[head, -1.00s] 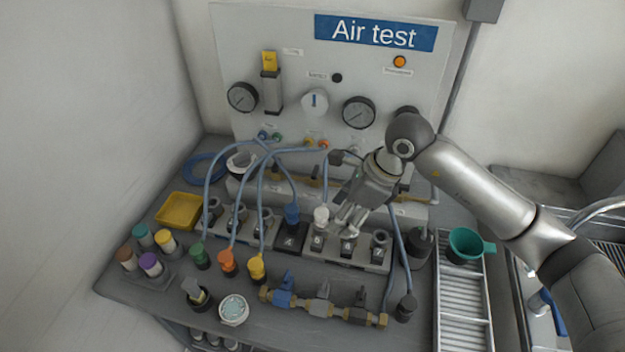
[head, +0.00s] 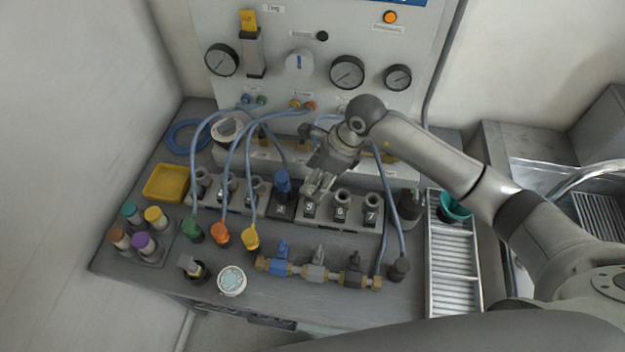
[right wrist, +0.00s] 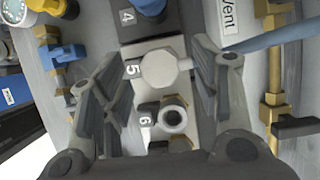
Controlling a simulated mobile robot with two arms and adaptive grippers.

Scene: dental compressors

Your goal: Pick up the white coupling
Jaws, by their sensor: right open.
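The white coupling (right wrist: 163,70) sits at the position marked 5 on the grey block (right wrist: 160,142), seen end-on in the right wrist view. A hose runs off to its right there. My right gripper (right wrist: 150,75) is open, with one finger on each side of the coupling and a visible gap on the left; I cannot tell whether the right finger touches it. In the head view my right gripper (head: 318,188) is over position 5 and largely hides the coupling. My left gripper is not in view.
A blue coupling (head: 283,184) stands at position 4, left of my gripper. Empty sockets (head: 342,200) are at 6 and 7. Blue hoses arch behind and beside the gripper. A valve row (head: 316,268) lies in front; a teal cup (head: 455,207) is at right.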

